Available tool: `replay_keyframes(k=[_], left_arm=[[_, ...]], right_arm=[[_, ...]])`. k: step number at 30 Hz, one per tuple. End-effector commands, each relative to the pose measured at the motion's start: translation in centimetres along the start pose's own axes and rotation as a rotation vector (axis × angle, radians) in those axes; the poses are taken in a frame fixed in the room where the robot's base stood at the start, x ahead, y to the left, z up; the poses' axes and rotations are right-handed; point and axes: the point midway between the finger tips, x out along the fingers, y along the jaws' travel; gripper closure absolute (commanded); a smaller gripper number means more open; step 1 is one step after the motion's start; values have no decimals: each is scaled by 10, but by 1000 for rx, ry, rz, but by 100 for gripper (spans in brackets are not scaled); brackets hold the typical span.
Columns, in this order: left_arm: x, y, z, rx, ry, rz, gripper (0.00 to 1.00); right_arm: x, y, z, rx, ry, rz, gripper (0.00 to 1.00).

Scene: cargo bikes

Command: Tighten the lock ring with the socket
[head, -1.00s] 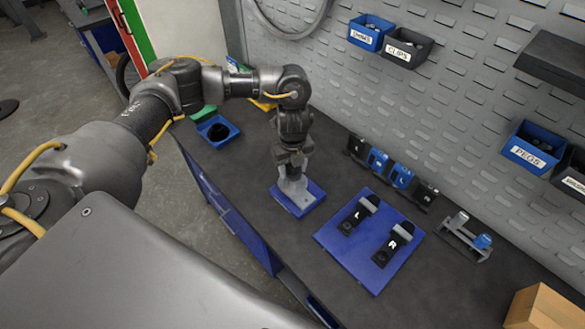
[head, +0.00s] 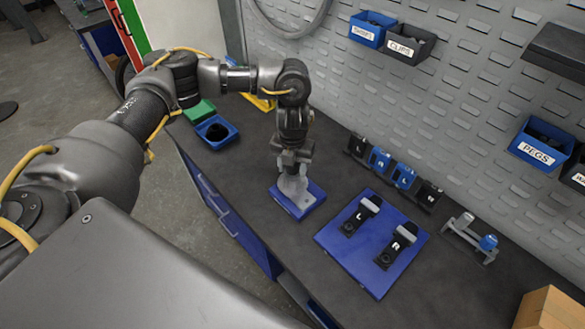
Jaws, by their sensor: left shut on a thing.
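My left gripper (head: 293,168) points down over a small blue base plate (head: 309,206) on the dark bench. It is shut on a grey part (head: 292,187), which looks like the socket and stands upright over the plate. The fingers and the grey part hide what is beneath, so I cannot make out the lock ring or whether the socket sits around it. My right gripper is not in view.
A blue board (head: 371,283) with black parts marked L and R lies to the right. Several blue and black blocks (head: 403,177) stand behind it. A grey rack (head: 465,241) has a blue-topped piece. A blue tray (head: 232,137) is at left; a cardboard box (head: 548,311) is at front right.

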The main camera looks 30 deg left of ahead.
Motion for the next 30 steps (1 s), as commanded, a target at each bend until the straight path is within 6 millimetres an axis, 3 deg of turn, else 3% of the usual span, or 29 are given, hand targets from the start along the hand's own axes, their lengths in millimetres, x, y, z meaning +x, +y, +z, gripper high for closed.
replay_keyframes(k=[9, 23, 30], left_arm=[[5, 1, -2, 376, 5, 2, 93], [4, 1, -2, 447, 7, 1, 93], [6, 1, -2, 718, 5, 1, 93]], right_arm=[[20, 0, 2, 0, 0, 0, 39], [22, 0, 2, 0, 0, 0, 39], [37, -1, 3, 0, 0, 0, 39]])
